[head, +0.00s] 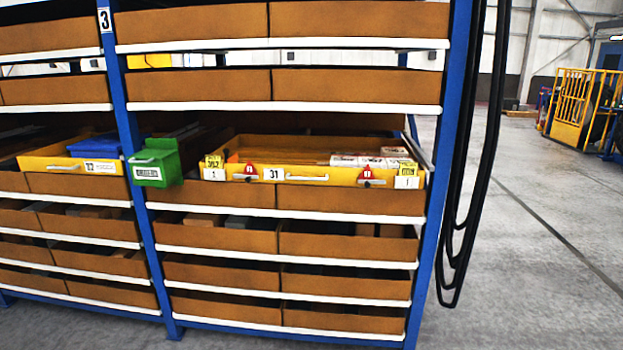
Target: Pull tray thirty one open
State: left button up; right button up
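Tray thirty one is a yellow tray (330,182) in the middle level of the rack's right bay. Its front carries a white label reading 31 (270,174), a pale bar handle (307,178) at the middle, and two red marks, one on each side. Yellow and white tags sit at both front corners. I see down into the tray, and several pale printed blocks (372,161) lie at its right rear. How far it stands out of the rack is hard to tell. Neither of my grippers is in view.
A green bin (157,162) hangs at the blue upright, left of the tray. Another yellow tray (45,160) with a blue bin (95,147) is farther left. Black hanging loops (470,200) are right of the rack. Open grey floor (540,240) lies beyond.

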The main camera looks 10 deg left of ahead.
aim_at(284, 158)
jog(key=i, duration=1.25)
